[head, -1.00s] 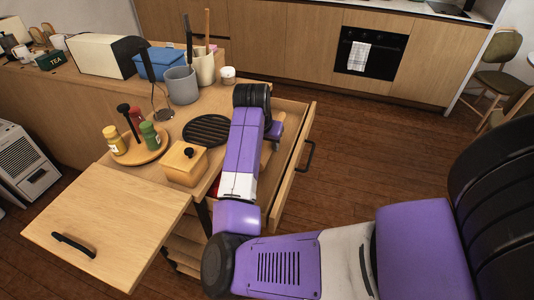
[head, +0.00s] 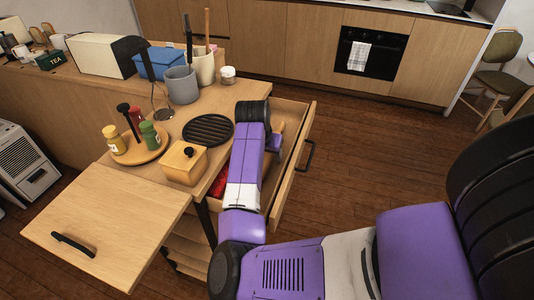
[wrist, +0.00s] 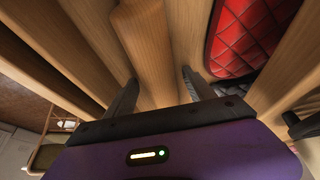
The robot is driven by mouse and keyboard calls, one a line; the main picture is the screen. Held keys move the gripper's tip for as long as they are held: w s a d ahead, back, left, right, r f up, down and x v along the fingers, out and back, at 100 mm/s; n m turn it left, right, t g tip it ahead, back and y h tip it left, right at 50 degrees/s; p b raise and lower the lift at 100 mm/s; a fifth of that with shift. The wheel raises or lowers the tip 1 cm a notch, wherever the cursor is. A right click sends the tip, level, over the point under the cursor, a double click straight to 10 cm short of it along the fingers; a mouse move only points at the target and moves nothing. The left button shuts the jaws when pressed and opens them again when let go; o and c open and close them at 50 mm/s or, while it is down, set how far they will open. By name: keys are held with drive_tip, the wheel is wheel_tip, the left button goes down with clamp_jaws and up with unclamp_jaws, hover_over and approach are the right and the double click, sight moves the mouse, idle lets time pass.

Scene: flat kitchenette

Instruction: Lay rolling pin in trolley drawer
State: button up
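The rolling pin (wrist: 146,45) is a pale wooden cylinder, seen close up in the wrist view. It lies between the two dark fingers of my gripper (wrist: 158,80), inside the trolley drawer as far as I can tell. The fingers stand wide, with a gap visible beside the pin. In the head view my arm hides most of the pin and the gripper. The trolley drawer (head: 291,178) is pulled open on the trolley's right side, and my gripper is down at it.
A red quilted cloth (wrist: 245,35) lies in the drawer beside the pin. The trolley top holds a black round trivet (head: 208,130), a wooden box (head: 184,165), a spice tray (head: 140,151) and a grey utensil pot (head: 181,86). A side leaf (head: 105,220) sticks out at the front left.

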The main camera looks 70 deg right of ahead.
drive_tip(key=v, duration=1.2)
drive_tip(key=shift+r, duration=0.15)
idle(0.4)
